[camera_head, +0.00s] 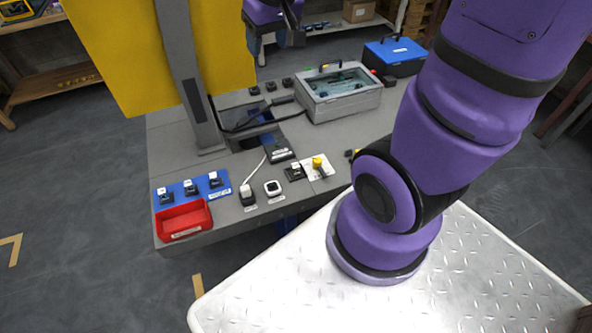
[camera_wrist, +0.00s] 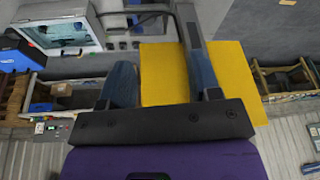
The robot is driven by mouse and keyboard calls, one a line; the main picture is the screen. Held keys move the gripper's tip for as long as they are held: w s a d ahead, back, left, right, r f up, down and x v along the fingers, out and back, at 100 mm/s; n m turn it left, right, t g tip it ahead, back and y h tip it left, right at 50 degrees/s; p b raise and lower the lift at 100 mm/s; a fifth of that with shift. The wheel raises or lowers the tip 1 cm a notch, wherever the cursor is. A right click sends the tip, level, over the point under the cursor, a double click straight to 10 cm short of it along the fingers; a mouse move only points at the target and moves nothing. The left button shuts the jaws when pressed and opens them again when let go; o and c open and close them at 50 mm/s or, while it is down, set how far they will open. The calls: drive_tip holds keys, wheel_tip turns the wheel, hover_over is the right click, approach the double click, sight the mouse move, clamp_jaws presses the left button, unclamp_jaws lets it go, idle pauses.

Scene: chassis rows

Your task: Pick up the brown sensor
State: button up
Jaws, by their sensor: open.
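I cannot pick out a brown sensor for certain in either view. Several small devices stand along the near edge of the grey workbench (camera_head: 228,224) in the head view. In the head view my gripper is partly cut off at the top, high above the bench.
A red bin (camera_head: 184,221) sits at the bench's left corner beside a blue strip (camera_head: 222,183) with several devices. A grey post (camera_head: 180,75) and the yellow panel (camera_head: 215,50) rise at left. A grey clear-lidded case (camera_head: 340,92) and a blue toolbox (camera_head: 395,55) stand behind.

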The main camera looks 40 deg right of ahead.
drive_tip(key=w+d+f+g, duration=0.1)
drive_tip(key=w+f, duration=0.1)
drive_tip(key=f, duration=0.3)
drive_tip(key=w+d+f, duration=0.2)
drive_tip(key=w+f, duration=0.1)
drive_tip(key=f, duration=0.2)
drive_tip(key=m+g, duration=0.2)
hover_over(295, 164)
wheel_tip(295, 164, down, 28)
drive_tip(key=shift+s+a+f, duration=0.15)
drive_tip(key=shift+s+f, duration=0.35)
drive_tip(key=shift+f, duration=0.3)
wheel_tip(295, 164, down, 4)
drive_tip(key=shift+f, duration=0.25)
drive_tip(key=shift+w+f, duration=0.25)
drive_tip(key=shift+f, duration=1.15)
drive_tip(key=shift+w+f, duration=0.2)
drive_tip(key=shift+f, duration=1.2)
drive_tip(key=c, duration=1)
